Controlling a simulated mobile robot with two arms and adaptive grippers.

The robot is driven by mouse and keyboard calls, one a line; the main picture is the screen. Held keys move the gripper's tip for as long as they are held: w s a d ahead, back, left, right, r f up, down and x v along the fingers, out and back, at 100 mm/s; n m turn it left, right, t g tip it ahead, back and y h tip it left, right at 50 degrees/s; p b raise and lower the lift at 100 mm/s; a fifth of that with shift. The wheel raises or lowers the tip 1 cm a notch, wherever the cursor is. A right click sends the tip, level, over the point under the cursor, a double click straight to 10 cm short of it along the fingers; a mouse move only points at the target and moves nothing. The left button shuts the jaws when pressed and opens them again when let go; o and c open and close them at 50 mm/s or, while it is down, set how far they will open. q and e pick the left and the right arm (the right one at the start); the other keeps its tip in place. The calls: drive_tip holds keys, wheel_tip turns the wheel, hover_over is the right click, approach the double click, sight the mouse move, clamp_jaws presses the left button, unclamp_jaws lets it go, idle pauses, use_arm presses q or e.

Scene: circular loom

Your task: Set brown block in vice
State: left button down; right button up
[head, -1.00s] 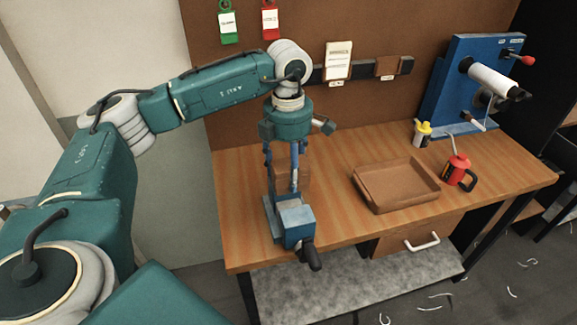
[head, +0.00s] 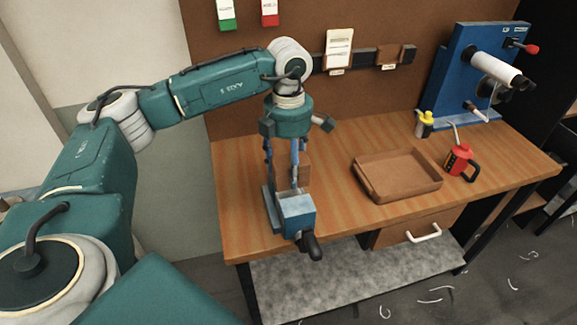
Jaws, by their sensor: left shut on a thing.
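The blue vice (head: 297,212) with a dark handle stands at the front left of the wooden table. My left gripper (head: 284,178) points straight down over the vice's back part, between its jaws as far as I can see. It is shut on the brown block (head: 304,173), which shows partly behind and beside the blue fingers. The fingers and the vice's front hide the block's lower part, so I cannot tell whether it touches the vice. My right gripper is not in view.
A brown tray (head: 436,184) lies mid-table, with a red can (head: 459,161) and a yellow-topped bottle (head: 424,125) near it. A blue machine (head: 450,75) stands at the back right. A brown board with a dark rail (head: 362,58) rises behind. Table between vice and tray is clear.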

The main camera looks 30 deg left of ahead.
sight(288, 176)
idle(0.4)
use_arm(q)
drive_tip(key=shift+f, duration=0.35)
drive_tip(key=shift+f+b, duration=0.7)
drive_tip(key=shift+b, duration=0.1)
drive_tip(key=shift+f+b, duration=0.65)
drive_tip(key=shift+f, duration=0.15)
drive_tip(key=shift+s+f, duration=0.1)
drive_tip(key=shift+s, duration=0.1)
drive_tip(key=shift+r, duration=0.2)
